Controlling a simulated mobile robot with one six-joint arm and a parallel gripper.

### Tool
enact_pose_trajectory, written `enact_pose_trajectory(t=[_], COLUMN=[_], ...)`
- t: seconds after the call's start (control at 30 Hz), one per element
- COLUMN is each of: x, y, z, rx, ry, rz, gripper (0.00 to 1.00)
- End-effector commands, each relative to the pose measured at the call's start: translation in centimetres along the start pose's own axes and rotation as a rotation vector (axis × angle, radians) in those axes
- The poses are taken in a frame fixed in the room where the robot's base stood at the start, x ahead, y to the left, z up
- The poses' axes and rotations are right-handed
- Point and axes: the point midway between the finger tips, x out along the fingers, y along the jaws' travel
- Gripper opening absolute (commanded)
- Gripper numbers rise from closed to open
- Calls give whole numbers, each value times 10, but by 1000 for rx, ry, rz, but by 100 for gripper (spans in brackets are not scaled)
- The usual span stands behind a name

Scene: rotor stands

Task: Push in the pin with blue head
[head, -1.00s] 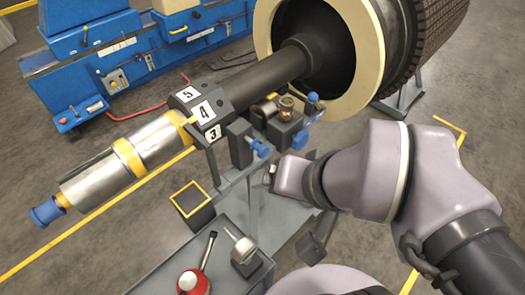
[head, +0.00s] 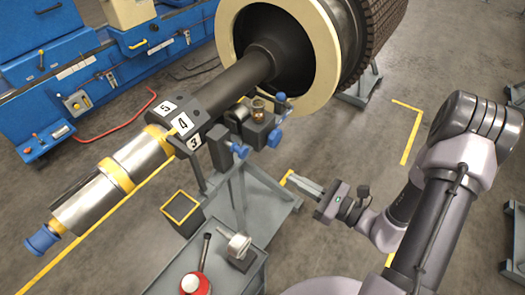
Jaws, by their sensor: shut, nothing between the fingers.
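Several blue parts show near the dark block at the shaft. One blue head (head: 239,149) sticks out to the lower right of a grey block (head: 221,144). A blue knob (head: 274,137) is on the dark fixture block (head: 257,129), and a smaller blue piece (head: 280,98) stands behind it. I cannot tell which of these is the pin, nor how deep it sits. My gripper (head: 291,178) is shut and empty, pointing left. In the picture it is below and right of the blue heads and touches none of them.
The shaft with a metal sleeve (head: 85,199) ends in a blue cap (head: 40,240). A large cream ring (head: 328,65) rises behind.

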Motion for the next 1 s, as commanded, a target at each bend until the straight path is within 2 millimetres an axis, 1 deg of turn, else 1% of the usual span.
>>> enact_pose_trajectory(t=[0.17, 0.4, 0.5, 0.6, 0.7, 0.8, 1.0], x=[33, 86, 106, 121, 131, 136, 137], y=[3, 4, 4, 4, 4, 4, 4], z=[-1, -1, -1, 0, 0, 0, 1], rx=[-4, -5, -4, -4, -3, -3, -2], ry=[1, 1, 1, 0, 0, 1, 1], rz=[13, 14, 13, 13, 11, 11, 10], gripper=[0, 0, 0, 0, 0, 0, 0])
